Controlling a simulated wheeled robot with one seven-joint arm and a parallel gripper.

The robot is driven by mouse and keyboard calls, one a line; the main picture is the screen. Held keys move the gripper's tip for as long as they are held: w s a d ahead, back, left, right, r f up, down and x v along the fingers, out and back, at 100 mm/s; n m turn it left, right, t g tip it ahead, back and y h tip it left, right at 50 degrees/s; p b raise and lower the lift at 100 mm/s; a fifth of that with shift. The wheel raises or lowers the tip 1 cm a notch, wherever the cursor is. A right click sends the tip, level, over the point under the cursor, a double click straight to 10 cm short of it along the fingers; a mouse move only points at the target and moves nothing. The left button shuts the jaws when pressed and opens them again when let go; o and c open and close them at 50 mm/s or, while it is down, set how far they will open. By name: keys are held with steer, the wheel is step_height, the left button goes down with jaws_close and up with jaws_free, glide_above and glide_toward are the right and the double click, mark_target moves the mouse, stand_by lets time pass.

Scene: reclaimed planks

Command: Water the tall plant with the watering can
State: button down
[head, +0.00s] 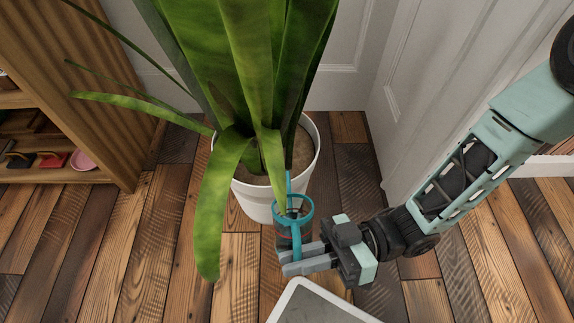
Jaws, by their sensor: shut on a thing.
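The tall plant (220,60) has long broad green leaves and stands in a white pot (254,199) on the floor, with brown soil (298,150) showing at the right. The watering can (293,207) is teal, with a ring-shaped rim or handle and a thin spout (289,181) pointing up at the pot's front edge. My gripper (284,262) is shut on the watering can, in front of the pot at its lower right. The fingers hide part of the can's lower body. A leaf overlaps the spout area, and I cannot tell whether water flows.
A wooden shelf (122,90) with small items, including a pink dish (83,160), stands at the left. White panelled walls or doors (430,90) close off the back and right. A white-edged panel (292,292) lies at the bottom centre. Plank floor (130,250) is clear at the left front.

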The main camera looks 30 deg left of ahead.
steer(key=shift+w+a+r+m+p, duration=0.25)
steer(key=shift+w+r+m+p, duration=0.15)
steer(key=shift+r, duration=0.3)
steer(key=shift+w+a+r+m+p, duration=0.25)
steer(key=shift+r+m+p, duration=0.15)
steer(key=shift+r, duration=0.3)
steer(key=shift+w+a+r+m+p, duration=0.2)
steer(key=shift+w+r+m+p, duration=0.15)
steer(key=shift+r, duration=0.35)
stand_by(2.2)
steer(key=f+b, duration=0.1)
steer(key=s+d+f+n+b, duration=0.1)
steer(key=f, duration=0.1)
steer(key=s+f+n+b, duration=0.1)
steer(key=f, duration=0.1)
steer(key=shift+s+d+f+n, duration=0.1)
steer(key=shift+d+f+n, duration=0.05)
steer(key=shift+d+n, duration=0.15)
steer(key=shift+s+d+f+n, duration=0.15)
steer(key=shift+s+n, duration=0.1)
step_height(320, 180, down, 6)
steer(key=s+d+n+b, duration=0.1)
steer(key=s+n+b, duration=0.1)
steer(key=n+b, duration=0.1)
steer(key=shift+d+n+h, duration=0.2)
steer(key=shift+n+h, duration=0.1)
steer(key=shift+n, duration=0.3)
steer(key=shift+s, duration=0.15)
